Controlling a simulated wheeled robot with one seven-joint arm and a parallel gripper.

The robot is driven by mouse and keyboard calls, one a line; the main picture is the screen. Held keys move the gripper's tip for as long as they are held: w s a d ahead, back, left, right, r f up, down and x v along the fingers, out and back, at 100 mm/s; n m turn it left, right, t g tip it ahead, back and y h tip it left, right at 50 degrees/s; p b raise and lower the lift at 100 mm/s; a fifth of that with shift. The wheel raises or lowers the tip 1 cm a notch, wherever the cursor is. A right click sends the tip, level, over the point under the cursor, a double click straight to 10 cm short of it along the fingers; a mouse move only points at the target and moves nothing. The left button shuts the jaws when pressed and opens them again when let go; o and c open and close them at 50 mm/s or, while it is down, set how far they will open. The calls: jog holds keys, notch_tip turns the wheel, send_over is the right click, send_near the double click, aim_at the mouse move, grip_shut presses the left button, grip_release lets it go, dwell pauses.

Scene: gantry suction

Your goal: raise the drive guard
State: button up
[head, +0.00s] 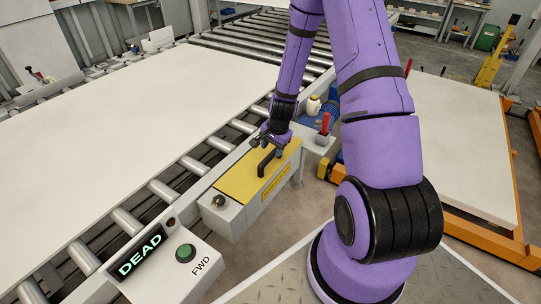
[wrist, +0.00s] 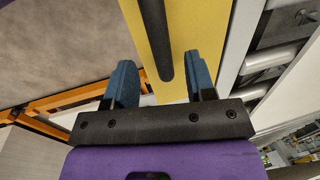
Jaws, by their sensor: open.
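The drive guard (head: 238,185) is a yellow lid on a grey box beside the roller conveyor, and it looks down flat. A black bar handle (head: 266,164) stands on its top. My gripper (head: 268,147) is just above the far end of the handle. In the wrist view my gripper (wrist: 161,72) is open, with a blue finger on each side of the black handle (wrist: 153,38). The handle's end lies between the fingers, with gaps on both sides. The yellow guard (wrist: 202,28) is behind it. I cannot tell how deep the fingers reach.
A control box with a "DEAD" display (head: 139,256) and a green button (head: 185,253) is at front left. A knob (head: 218,202) sits on the guard box's near end. A white board (head: 130,105) covers the conveyor rollers. An orange-framed cart (head: 490,243) stands at right.

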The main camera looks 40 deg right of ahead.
aim_at(270, 155)
jog(key=shift+w+a+f, duration=0.1)
jog(key=shift+w+f, duration=0.1)
jog(key=shift+f, duration=0.9)
jog(key=shift+w+a+f, duration=0.1)
jog(key=shift+w+f, duration=0.1)
jog(key=shift+f, duration=0.85)
jog(key=shift+c, duration=0.2)
grip_shut()
